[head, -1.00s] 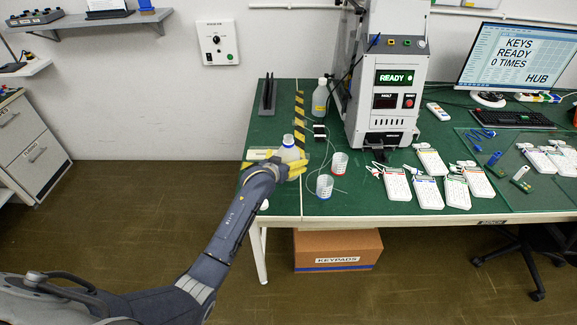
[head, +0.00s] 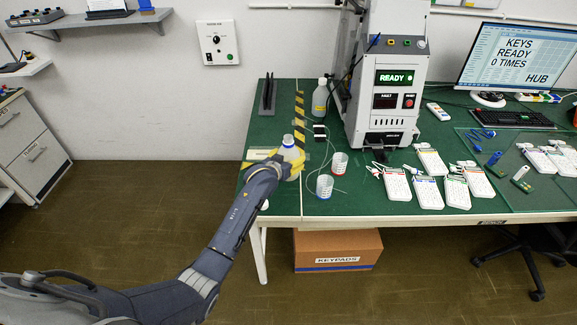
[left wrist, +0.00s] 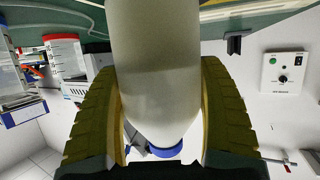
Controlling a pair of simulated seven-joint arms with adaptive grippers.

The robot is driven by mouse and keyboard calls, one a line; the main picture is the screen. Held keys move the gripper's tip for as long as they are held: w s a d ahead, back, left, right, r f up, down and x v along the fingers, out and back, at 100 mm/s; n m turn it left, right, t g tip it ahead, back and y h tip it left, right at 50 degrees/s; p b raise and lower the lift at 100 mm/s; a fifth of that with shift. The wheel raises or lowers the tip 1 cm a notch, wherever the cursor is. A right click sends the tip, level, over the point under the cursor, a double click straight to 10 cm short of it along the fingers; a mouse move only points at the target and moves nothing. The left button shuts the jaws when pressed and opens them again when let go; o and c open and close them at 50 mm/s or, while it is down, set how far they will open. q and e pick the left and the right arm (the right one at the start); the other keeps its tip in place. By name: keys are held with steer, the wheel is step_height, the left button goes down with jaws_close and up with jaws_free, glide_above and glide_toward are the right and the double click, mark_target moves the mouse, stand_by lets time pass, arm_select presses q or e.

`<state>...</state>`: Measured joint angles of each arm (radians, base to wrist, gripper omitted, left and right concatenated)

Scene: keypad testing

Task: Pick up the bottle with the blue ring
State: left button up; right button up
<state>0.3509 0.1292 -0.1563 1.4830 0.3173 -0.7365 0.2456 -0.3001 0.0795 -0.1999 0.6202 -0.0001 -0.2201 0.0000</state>
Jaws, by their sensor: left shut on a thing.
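The bottle with the blue ring (head: 289,146) is pale and translucent, with a grey-white cap, near the left front of the green bench. My left gripper (head: 288,160) has yellow fingers closed around its body, hiding its lower part in the head view. In the left wrist view the bottle (left wrist: 155,75) fills the middle between the ridged yellow fingers, with the blue ring at its neck end. I cannot tell whether its base touches the bench. My right gripper is not in view.
A cup with a red rim (head: 339,163) and a cup with a blue rim (head: 324,187) stand just right of my gripper. The test machine (head: 388,85) stands behind them, with several keypads (head: 397,185) to the right. A black stand (head: 267,95) is at the back left.

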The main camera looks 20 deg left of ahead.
arm_select(q)
steer(key=shift+r, duration=0.1)
steer(key=c, duration=0.4)
steer(key=shift+c, duration=0.2)
